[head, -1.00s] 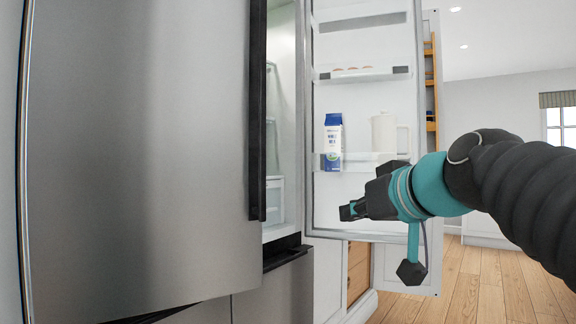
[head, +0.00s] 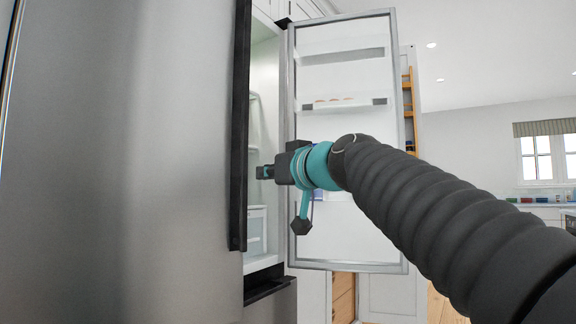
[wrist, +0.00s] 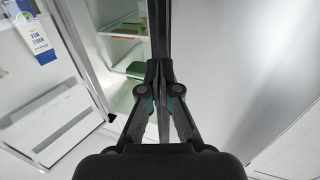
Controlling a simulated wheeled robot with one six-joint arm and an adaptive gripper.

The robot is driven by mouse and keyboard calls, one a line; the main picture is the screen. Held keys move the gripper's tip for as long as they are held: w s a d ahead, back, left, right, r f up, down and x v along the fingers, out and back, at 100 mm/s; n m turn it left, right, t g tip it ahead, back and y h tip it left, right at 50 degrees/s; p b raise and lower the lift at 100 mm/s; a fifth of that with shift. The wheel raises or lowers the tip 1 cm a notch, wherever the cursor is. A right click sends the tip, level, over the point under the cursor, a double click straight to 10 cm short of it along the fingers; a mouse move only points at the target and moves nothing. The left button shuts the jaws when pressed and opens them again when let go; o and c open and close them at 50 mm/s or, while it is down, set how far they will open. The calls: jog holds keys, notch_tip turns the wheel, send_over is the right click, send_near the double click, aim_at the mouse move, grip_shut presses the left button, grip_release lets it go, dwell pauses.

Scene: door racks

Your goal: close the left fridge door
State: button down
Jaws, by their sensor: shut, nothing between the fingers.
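The fridge's left door (head: 120,160) is the large steel panel filling the left of the head view. A long black handle strip (head: 240,120) runs down its right edge; how far this door stands open is hard to tell. The right door (head: 340,78) is wide open, its shelved inner side facing me. My gripper (head: 264,172) is shut and empty, pointing left in front of the fridge opening, just right of the black strip. In the wrist view my closed fingertips (wrist: 160,78) are close to a dark vertical edge; contact is unclear.
Inside the fridge, shelves (head: 257,215) show between the doors. A milk carton (wrist: 36,38) stands in the right door's rack, mostly hidden by my arm in the head view. A tall cabinet (head: 390,290) stands behind that door. The room's right side opens toward a window (head: 543,160).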

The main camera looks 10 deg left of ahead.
aim_at(247, 175)
jog(key=shift+p+x, duration=0.65)
jog(key=shift+x, duration=2.05)
